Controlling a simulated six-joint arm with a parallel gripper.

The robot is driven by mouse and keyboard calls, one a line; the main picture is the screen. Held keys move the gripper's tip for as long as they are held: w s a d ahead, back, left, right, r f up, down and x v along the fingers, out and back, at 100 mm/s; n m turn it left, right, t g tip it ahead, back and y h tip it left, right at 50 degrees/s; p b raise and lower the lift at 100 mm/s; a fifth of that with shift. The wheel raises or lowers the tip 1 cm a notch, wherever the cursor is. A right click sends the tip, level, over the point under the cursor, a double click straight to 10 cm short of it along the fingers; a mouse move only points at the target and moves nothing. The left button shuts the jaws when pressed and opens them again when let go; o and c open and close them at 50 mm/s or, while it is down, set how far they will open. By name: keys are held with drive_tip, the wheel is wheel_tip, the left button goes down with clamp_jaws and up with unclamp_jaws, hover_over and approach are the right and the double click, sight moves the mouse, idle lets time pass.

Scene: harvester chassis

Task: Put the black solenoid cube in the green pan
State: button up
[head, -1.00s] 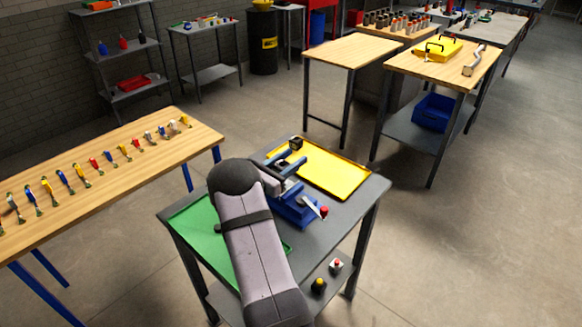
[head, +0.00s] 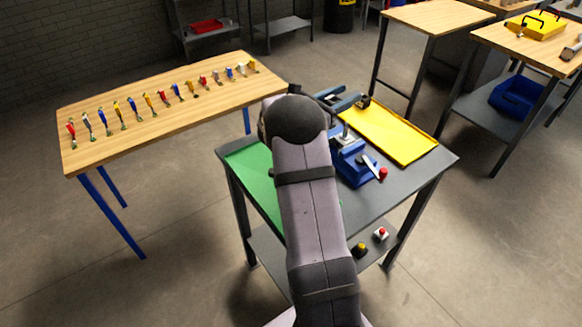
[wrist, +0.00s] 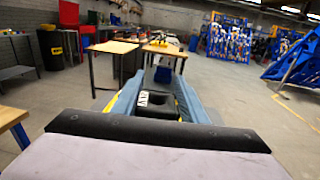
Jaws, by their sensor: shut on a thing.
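My gripper (head: 358,100) reaches out over the back of the grey table, near the yellow pan's far left corner. Its blue jaws are shut on the black solenoid cube (wrist: 155,103), which shows between the fingers in the wrist view with a white marking on it. In the head view only a small dark part of the cube (head: 364,102) shows at the jaw tips. The green pan (head: 258,172) lies on the left side of the table. My arm hides its right part, and the visible part looks empty.
The empty yellow pan (head: 395,132) lies on the table's right side. A blue vise-like fixture (head: 354,165) with a red-knobbed lever stands between the pans. A wooden table (head: 160,85) with a row of small coloured parts stands at the left.

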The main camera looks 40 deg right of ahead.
drive_tip(key=w+a+f+n+t+y+b, duration=0.15)
drive_tip(key=w+a+b, duration=0.25)
drive_tip(key=a, duration=0.4)
drive_tip(key=w+a+f+n+t+b, duration=0.1)
drive_tip(key=w+a+f+t+b, duration=0.2)
drive_tip(key=a, duration=0.5)
drive_tip(key=w+a+f+n+t+b, duration=0.1)
drive_tip(key=w+a+n+t+b, duration=0.1)
drive_tip(key=w+a+b, duration=0.45)
drive_tip(key=s+a+m+g+h+p, duration=0.1)
drive_tip(key=s+a+m+g+h, duration=0.15)
drive_tip(key=s+m+g, duration=0.8)
drive_tip(key=shift+s+a+f+n+t+y+b, duration=0.15)
drive_tip(key=shift+s+f+n+t, duration=0.55)
drive_tip(key=shift+f, duration=1.05)
drive_tip(key=shift+s+d+f+n+t+y+b, duration=0.1)
drive_tip(key=shift+s+f+n+t+y, duration=0.3)
drive_tip(key=shift+f+n, duration=0.95)
drive_tip(key=shift+s+a+f+n+t+h+b, duration=0.1)
drive_tip(key=shift+s+f+n+t, duration=0.45)
drive_tip(key=shift+f, duration=1.6)
drive_tip(key=shift+s+g, duration=0.15)
drive_tip(key=shift+g, duration=0.1)
drive_tip(key=o, duration=1.2)
drive_tip(key=shift+f, duration=0.15)
drive_tip(key=a, duration=1.2)
